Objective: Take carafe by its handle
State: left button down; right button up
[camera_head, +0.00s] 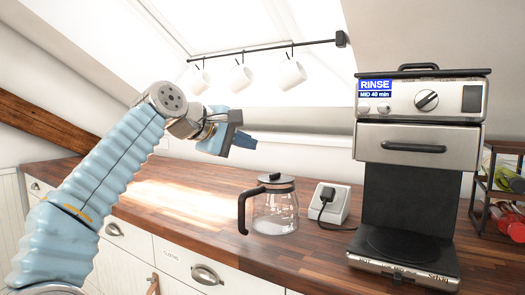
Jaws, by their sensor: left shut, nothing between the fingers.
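The glass carafe (275,207) stands upright on the wooden counter, with a black lid. Its black handle (243,210) is on its left side, facing my left arm. My left gripper (246,141) is shut and empty. It is raised above the counter, up and to the left of the carafe, and apart from it. My right gripper is not in view.
A coffee machine (420,105) stands right of the carafe, its lower bay empty. A white socket block with a black plug (329,203) sits between them. White mugs (292,73) hang from a rail above. The wooden counter (175,190) is clear on the left.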

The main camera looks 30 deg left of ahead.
aim_at(276, 209)
jog(key=k+j, duration=0.2)
jog(key=k, duration=0.3)
jog(key=k+j, duration=0.2)
jog(key=k, duration=0.25)
